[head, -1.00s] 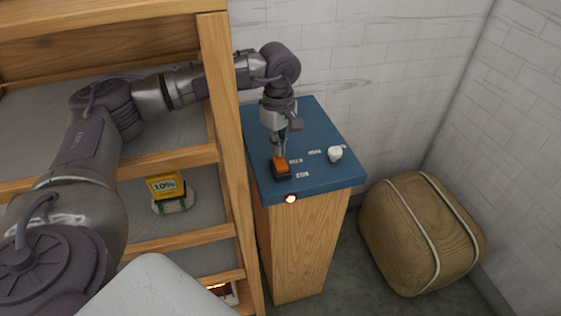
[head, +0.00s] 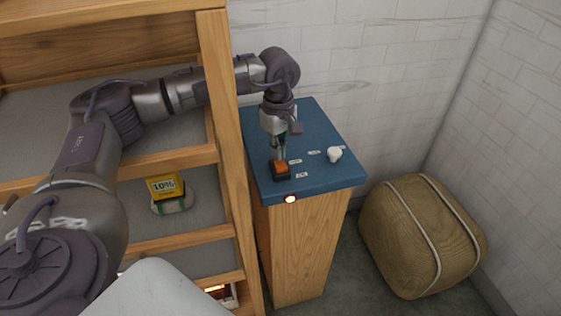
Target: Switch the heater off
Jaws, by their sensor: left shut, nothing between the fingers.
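An orange switch (head: 281,169) in a black housing sits near the front left of the blue top of a wooden pedestal (head: 315,189). My left gripper (head: 280,159) is shut and empty, pointing down with its fingertips at the far side of the switch; they seem to touch it. A small lamp (head: 290,199) glows on the front edge of the top, below the switch. A glowing device (head: 222,293), perhaps the heater, stands low in the shelf, partly hidden. My right gripper is not in view.
A white knob (head: 334,154) and small white labels (head: 302,175) are on the blue top. A wooden shelf (head: 222,130) with a yellow 10% sign (head: 164,187) stands left. A tan pouf (head: 420,235) stands on the floor at right.

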